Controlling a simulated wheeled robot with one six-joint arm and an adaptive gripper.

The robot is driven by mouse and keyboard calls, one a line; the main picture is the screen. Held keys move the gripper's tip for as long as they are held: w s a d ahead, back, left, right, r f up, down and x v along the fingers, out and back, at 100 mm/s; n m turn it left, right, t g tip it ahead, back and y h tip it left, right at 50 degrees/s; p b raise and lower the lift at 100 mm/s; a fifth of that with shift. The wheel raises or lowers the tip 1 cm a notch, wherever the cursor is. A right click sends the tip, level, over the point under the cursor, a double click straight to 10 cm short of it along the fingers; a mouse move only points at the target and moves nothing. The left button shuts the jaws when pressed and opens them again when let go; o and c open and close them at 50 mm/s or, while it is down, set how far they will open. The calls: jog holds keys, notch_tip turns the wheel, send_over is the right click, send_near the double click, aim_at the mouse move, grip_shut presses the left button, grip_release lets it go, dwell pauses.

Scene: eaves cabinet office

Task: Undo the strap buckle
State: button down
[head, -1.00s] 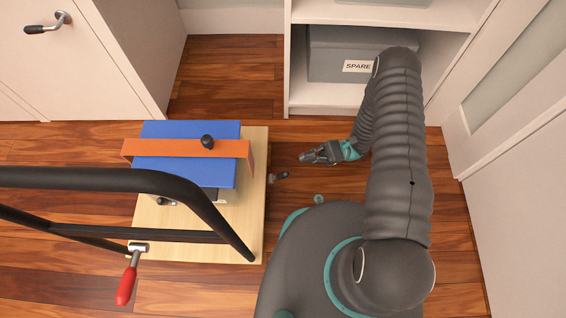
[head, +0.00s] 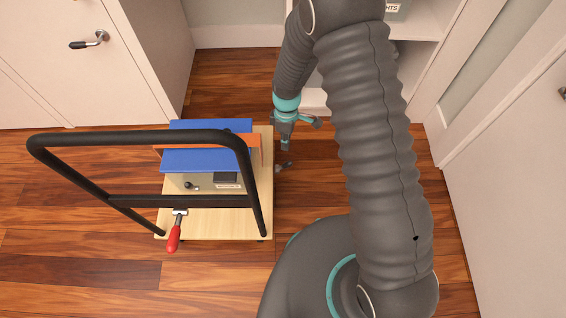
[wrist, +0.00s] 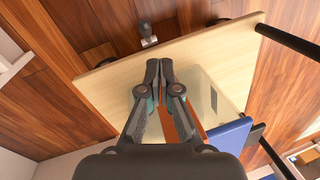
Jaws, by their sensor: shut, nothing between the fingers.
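An orange strap (head: 254,150) runs across a blue-topped box (head: 200,161) on the wooden deck (head: 215,228) of a trolley. My own view of the strap's middle is crossed by the trolley's black push handle, and no buckle can be made out clearly. My gripper (head: 285,147) points down just right of the strap's right end. It is shut and empty. In the wrist view my shut fingertips (wrist: 159,64) are over the pale deck (wrist: 215,45). There the strap (wrist: 188,122) and the blue top (wrist: 232,137) show to the right, partly behind the fingers.
The black push handle (head: 150,140) stands in front of the box. A small grey part (head: 284,167) projects at the deck's right side. Shelving stands behind, a white door at left. Bare floor lies around the trolley.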

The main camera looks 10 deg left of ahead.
aim_at(284, 167)
jog(key=shift+n+t, duration=0.4)
jog(key=shift+n, duration=0.2)
jog(key=f, duration=1)
jog(key=shift+a+f, duration=0.15)
jog(key=shift+a, duration=0.15)
jog(key=shift+d+f, duration=0.1)
jog(key=w+d+f+b, duration=0.1)
jog(key=d+f+b, duration=0.3)
jog(key=b, duration=0.6)
jog(key=shift+d+f, duration=0.35)
jog(key=shift+f, duration=0.1)
jog(key=shift+w, duration=0.1)
